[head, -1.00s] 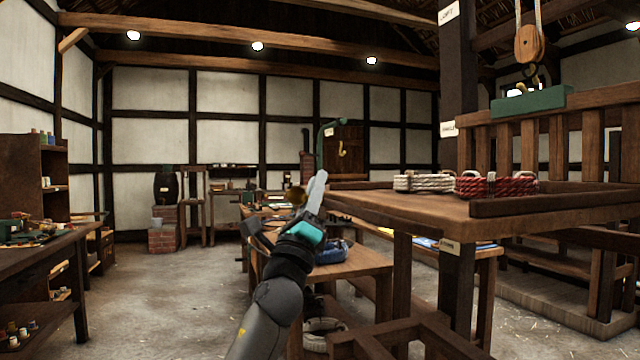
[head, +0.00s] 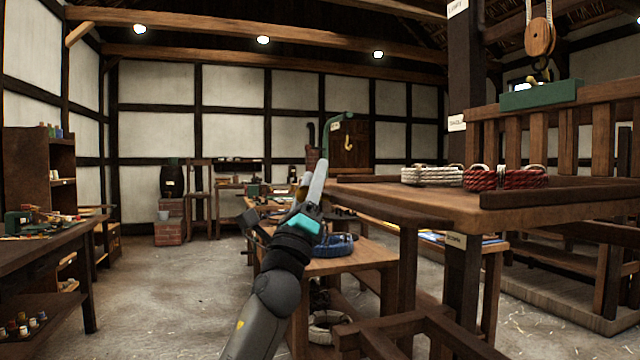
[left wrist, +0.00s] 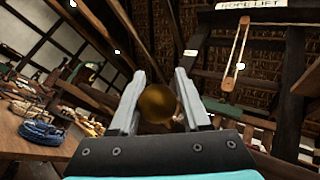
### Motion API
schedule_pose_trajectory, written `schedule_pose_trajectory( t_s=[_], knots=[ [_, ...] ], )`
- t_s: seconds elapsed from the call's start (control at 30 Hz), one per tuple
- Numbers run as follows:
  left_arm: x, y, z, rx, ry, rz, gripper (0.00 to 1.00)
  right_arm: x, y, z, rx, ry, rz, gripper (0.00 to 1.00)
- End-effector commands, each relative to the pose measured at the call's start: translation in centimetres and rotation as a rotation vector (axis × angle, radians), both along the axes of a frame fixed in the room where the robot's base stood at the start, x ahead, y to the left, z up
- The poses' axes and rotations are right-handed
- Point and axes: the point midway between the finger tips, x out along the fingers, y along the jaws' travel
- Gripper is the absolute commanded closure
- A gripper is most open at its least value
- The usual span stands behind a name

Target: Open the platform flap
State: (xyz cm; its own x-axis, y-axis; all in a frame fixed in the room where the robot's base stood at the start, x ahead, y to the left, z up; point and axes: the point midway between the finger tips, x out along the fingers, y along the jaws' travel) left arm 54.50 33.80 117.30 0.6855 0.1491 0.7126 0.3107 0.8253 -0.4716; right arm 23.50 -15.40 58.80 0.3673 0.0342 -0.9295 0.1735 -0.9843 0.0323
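The raised wooden platform (head: 440,197) is at the right in the head view. I cannot clearly pick out its flap. My left gripper (head: 312,182) is left of the platform's near left end, with its fingers pointing up. In the left wrist view a brass-coloured ball or knob (left wrist: 157,103) sits between the two fingers of the left gripper (left wrist: 160,90). The fingers stand apart; I cannot tell whether they press on the ball. The ball is not clear in the head view. My right gripper is not in view.
White and red rope coils (head: 508,178) lie on the platform. A wooden bench (head: 365,255) with a blue coil (head: 336,245) is behind my left arm. A pulley (head: 540,37) hangs at the right. A workbench (head: 45,257) stands left; the floor between is open.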

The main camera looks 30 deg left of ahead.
Motion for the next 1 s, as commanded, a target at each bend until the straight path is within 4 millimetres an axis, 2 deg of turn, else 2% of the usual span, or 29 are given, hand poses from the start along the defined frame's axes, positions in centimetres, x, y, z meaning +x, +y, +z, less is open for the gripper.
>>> schedule_pose_trajectory(
  t_s=[0.67, 0.83, 1.0],
  knots=[
    [0.2, -0.6, -0.4, 0.001, 0.005, -0.016, 0.55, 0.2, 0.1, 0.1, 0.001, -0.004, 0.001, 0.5],
    [-0.6, -0.8, -1.3, 0.001, 0.005, -0.018, 0.55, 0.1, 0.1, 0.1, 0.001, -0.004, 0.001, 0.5],
    [-2.4, -1.1, -3.0, 0.001, 0.003, -0.017, 0.55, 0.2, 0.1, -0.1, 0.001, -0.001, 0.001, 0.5]
  ],
)
